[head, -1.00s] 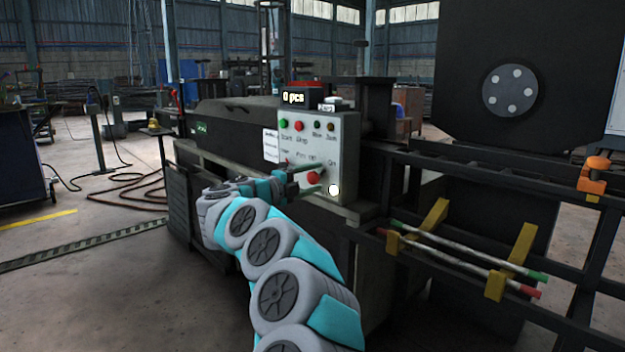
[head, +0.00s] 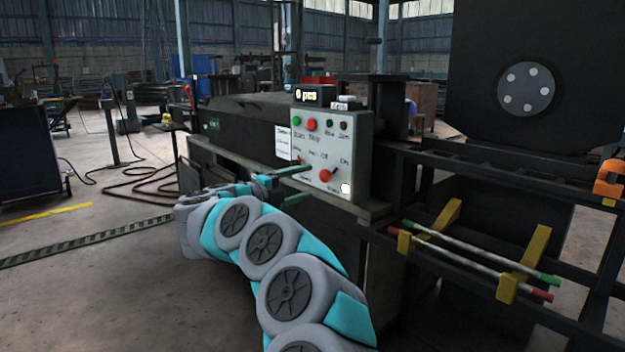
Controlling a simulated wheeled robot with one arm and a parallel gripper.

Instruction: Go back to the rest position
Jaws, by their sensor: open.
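My arm reaches up from the bottom middle in the head view. My gripper (head: 303,183) is at its end, in front of the lower left part of a grey control panel (head: 357,150). Its two thin green fingers are apart, with nothing seen between them. The upper finger overlaps the panel in the picture; I cannot tell the exact gap to it. A red knob (head: 325,175) on the panel shows just right of the fingers. A white round light (head: 345,188) is at the panel's lower right.
A small display (head: 314,95) tops the panel. On the right, rods with red and green ends (head: 475,254) lie on yellow brackets (head: 520,262) beside dark rails. A large black drum housing (head: 500,50) stands behind. The floor (head: 90,280) at left is open.

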